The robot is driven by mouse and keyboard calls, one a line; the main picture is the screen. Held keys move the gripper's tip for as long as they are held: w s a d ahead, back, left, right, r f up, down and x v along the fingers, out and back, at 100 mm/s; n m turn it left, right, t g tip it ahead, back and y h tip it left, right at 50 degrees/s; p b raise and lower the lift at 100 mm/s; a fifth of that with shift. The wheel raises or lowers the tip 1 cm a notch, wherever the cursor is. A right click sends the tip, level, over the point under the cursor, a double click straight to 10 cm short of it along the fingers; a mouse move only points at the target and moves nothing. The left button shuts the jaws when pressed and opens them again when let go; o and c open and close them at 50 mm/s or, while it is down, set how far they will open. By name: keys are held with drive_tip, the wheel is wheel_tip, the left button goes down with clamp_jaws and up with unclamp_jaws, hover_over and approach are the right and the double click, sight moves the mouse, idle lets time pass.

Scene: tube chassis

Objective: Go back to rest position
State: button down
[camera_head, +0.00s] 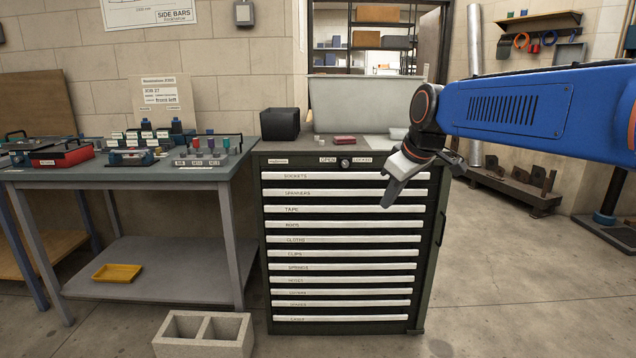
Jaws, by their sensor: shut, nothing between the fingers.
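My blue arm reaches in from the right edge. My gripper (392,192) hangs at its end, pointing down and to the left. Its grey fingers are shut with nothing held. It is in front of the upper right part of the dark tool cabinet (257,250), over the labelled drawers. All the cabinet's drawers look closed. I cannot tell how far the fingertips are from the drawer fronts.
A workbench (215,172) with tools stands at the left, with a yellow tray (117,273) on its lower shelf. A black box (280,124) sits on the cabinet. Floor at the right is largely clear.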

drive_tip(key=s+d+f+m, duration=0.3)
drive_tip(key=s+f, duration=0.3)
drive_tip(key=s, duration=0.4)
drive_tip(key=s+d+f+m+h, duration=0.1)
drive_tip(key=s+d+f, duration=0.4)
drive_tip(key=s, duration=0.6)
drive_tip(key=s+d+f+m+h, duration=0.1)
drive_tip(key=s+d+f+m, duration=0.3)
drive_tip(key=s+f, duration=0.3)
drive_tip(key=s, duration=0.3)
drive_tip(key=shift+s+f+m+g, duration=0.25)
drive_tip(key=shift+f+m+g, duration=0.05)
drive_tip(key=shift+g, duration=0.1)
drive_tip(key=shift+r, duration=0.1)
